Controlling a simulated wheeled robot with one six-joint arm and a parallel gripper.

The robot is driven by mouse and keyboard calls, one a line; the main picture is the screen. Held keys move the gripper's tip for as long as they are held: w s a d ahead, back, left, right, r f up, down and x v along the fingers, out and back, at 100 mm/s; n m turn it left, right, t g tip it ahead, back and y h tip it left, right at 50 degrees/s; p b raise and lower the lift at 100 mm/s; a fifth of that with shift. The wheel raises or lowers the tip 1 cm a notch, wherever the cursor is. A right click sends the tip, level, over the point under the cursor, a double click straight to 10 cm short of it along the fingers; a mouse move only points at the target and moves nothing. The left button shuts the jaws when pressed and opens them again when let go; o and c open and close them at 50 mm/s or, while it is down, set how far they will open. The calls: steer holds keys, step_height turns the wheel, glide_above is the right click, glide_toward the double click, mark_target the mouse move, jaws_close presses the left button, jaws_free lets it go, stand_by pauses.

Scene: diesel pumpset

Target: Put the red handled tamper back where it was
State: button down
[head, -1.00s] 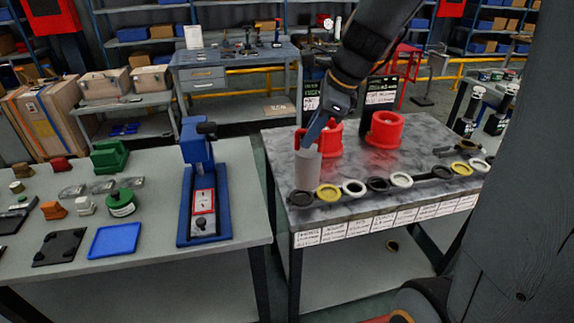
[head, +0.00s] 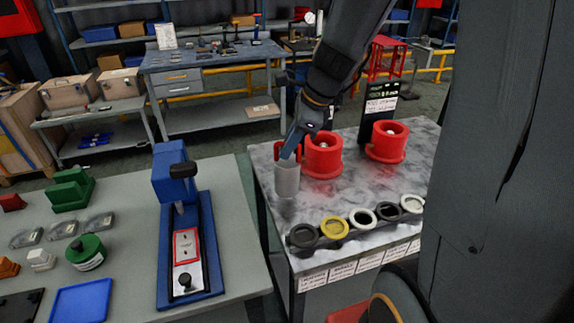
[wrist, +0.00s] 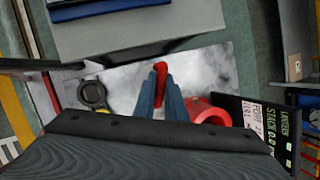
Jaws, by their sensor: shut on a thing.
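My gripper (head: 290,152) is shut on the red handle (wrist: 161,72) of the tamper. In the wrist view the handle runs upright between the two blue-grey fingers. In the head view a plain grey cylinder (head: 287,180) hangs or stands directly below the fingertips, at the left edge of the marbled table (head: 300,212); it appears to be the tamper's body. I cannot tell whether it touches the tabletop. Beside it on the right is a red cup-like cylinder (head: 322,156), which also shows in the wrist view (wrist: 208,110).
A second red cylinder (head: 388,141) stands further right. A row of black, yellow and white rings (head: 334,227) lies along the front edge. A blue press (head: 188,230) stands on the left table. A gap separates the tables. Dark sign boards (wrist: 260,123) stand behind the red cylinders.

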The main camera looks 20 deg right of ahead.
mark_target(288, 161)
steer(key=shift+f, duration=2.35)
steer(key=c, duration=1.8)
jaws_free()
steer(key=v, duration=1.2)
steer(key=shift+s+a+f+n+g+h+b, duration=0.15)
steer(key=shift+s+a+f+n+g+h, duration=0.35)
steer(key=shift+s+f+n, duration=2.3)
steer(key=shift+s+a+f+n+g+h+b, duration=0.15)
steer(key=shift+s+a+f+n+h, duration=0.8)
steer(key=shift+n, duration=3.65)
steer(key=shift+s+a+f+n+g+h+b, duration=0.15)
steer(key=shift+s+a+f+n+g+h, duration=0.3)
steer(key=shift+s+f+n, duration=2.35)
